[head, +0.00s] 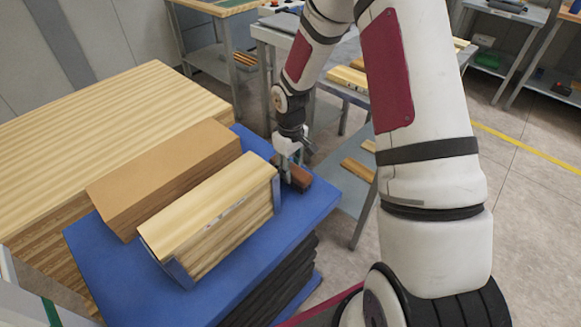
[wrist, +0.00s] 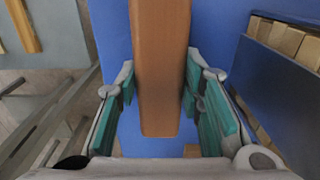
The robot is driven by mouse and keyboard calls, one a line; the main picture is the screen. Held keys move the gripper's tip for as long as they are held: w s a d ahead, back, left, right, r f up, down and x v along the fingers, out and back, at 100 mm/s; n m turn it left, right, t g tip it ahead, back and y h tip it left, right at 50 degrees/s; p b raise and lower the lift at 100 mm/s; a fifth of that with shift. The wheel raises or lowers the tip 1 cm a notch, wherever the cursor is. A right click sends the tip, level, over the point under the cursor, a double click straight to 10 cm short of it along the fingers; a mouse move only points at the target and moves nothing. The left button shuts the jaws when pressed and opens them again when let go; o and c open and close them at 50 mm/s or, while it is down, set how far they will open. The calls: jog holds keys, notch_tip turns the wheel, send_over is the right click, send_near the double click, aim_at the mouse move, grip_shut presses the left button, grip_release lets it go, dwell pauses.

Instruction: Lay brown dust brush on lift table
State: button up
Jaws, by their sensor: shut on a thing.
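The brown dust brush (head: 300,177) shows as a smooth brown bar at the far right corner of the blue-topped lift table (head: 309,208). In the wrist view the brush (wrist: 161,60) runs lengthwise between the green finger pads, with the blue top beneath it. My gripper (head: 287,177) points down and is shut on the brush; it also shows in the wrist view (wrist: 161,92). The brush is at or just above the blue top; I cannot tell whether it touches. My fingers hide part of it in the head view.
On the lift table stand a pale wood stack (head: 215,220) in a grey holder and a brown block (head: 165,178). A big wood stack (head: 90,115) lies left. A grey bench (head: 345,92) with wood pieces stands behind. Clear blue top runs along the near right edge.

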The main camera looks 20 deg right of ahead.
jog(key=o, duration=1.1)
jog(key=shift+f, duration=0.15)
